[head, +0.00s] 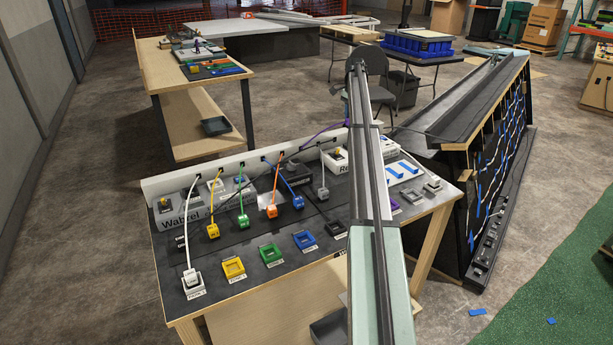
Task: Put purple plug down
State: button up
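A purple cable (322,134) rises from the back of the console (225,295) and runs up to the right until it passes behind my arm. The purple plug itself is hidden, so I cannot tell whether it is held. A small purple piece (394,204) shows just right of my arm on the console top, mostly covered by the arm. My arm crosses the console from the bottom edge toward the folding chair. The gripper's fingertips cannot be made out at its far end, and their opening is hidden.
A white plug (193,281), yellow plug (212,230), green plug (243,221), orange plug (271,211) and blue plug (298,202) stand on the console with cables. Yellow (233,268), green (270,254) and blue (304,240) sockets lie in front. A cable rack (495,170) stands right.

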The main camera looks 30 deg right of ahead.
jog(key=s+a+f, duration=0.2)
jog(key=s+a, duration=0.5)
jog(key=s, duration=0.3)
jog(key=s+a+f, duration=0.2)
jog(key=s+a, duration=0.6)
jog(key=s, duration=0.2)
jog(key=shift+f, duration=5.25)
jog(key=shift+f, duration=0.1)
jog(key=o, duration=1)
jog(key=shift+o, duration=0.2)
notch_tip(320, 180, up, 12)
